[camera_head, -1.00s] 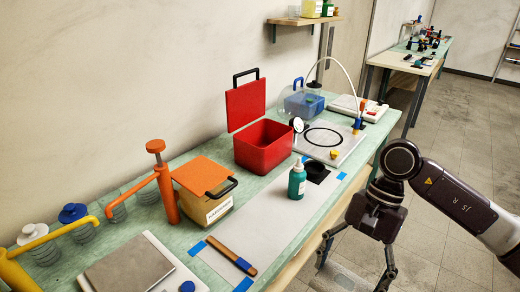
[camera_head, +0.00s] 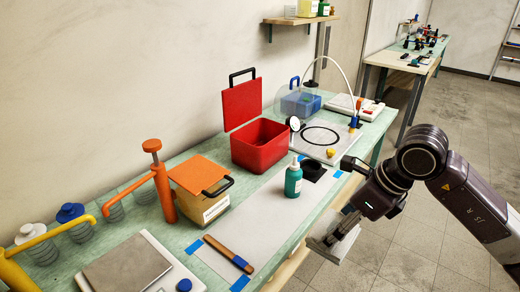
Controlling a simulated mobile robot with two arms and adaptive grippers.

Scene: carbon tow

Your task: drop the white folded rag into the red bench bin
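The red bench bin (camera_head: 259,150) stands open on the bench, its red lid (camera_head: 242,104) raised at the back. My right gripper (camera_head: 338,222) is past the bench's front edge, to the right of and nearer than the bin. A pale grey-white folded piece (camera_head: 332,241), which looks like the white rag, is at its fingers and appears held. The fingertips are partly hidden by the gripper body and the piece. My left gripper is not in view.
A green bottle (camera_head: 293,181) and a black cup (camera_head: 313,170) stand in front of the bin. An orange-lidded box (camera_head: 203,190) is left of it. A wooden-handled tool (camera_head: 229,254) lies on the grey mat. A plate with a black ring (camera_head: 320,136) is right of the bin.

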